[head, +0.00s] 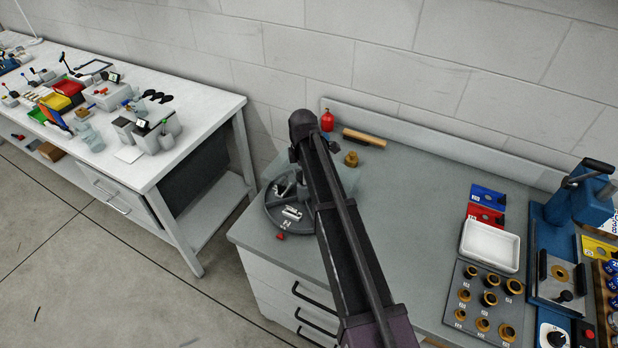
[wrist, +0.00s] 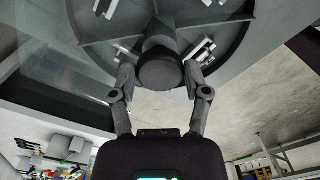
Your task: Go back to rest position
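My gripper (wrist: 160,80) is open in the wrist view, its two fingers spread on either side of the dark round hub (wrist: 160,68) of a grey carousel tray. I cannot tell whether the fingertips touch the hub, but narrow gaps seem to show. In the head view the round tray (head: 272,215) sits at the left end of the grey workbench (head: 400,215), with light metal parts in its compartments. My dark arm reaches over the bench to it and hides part of the tray and my gripper's fingers.
A red bottle (head: 327,120), a wooden-handled tool (head: 364,138) and a brass piece (head: 351,159) stand behind the arm. A white tray (head: 490,246), a bushing plate (head: 484,303) and a blue press (head: 580,200) are at the right. A cluttered white table (head: 200,125) stands left.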

